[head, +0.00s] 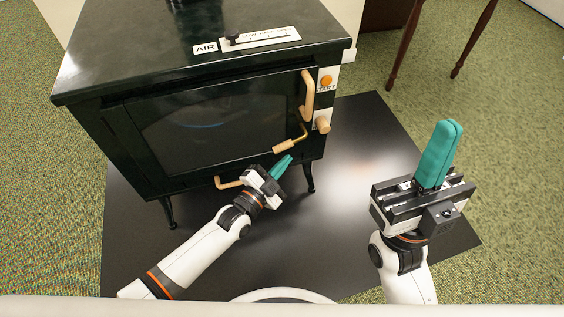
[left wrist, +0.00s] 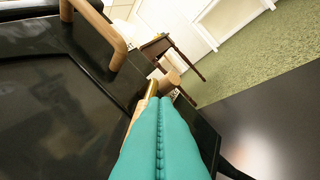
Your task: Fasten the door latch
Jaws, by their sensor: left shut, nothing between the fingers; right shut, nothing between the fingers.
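The dark green stove's door (head: 205,120) looks closed against its front. The door latch (head: 285,146) is a wooden grip on a bent brass rod at the door's lower right corner. My left gripper (head: 289,157) is shut and empty, its teal fingertips just below the latch grip; whether they touch it I cannot tell. In the left wrist view the shut teal fingers (left wrist: 160,125) hide most of the latch, leaving a bit of brass (left wrist: 152,88) showing. My right gripper (head: 452,127) is shut and empty, off to the right of the stove.
A wooden door handle (head: 307,95) stands above the latch; it also shows in the left wrist view (left wrist: 98,32). A wooden knob (head: 322,124) and an orange start button (head: 326,80) are to its right. A lower wooden handle (head: 228,183) sits below the door.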

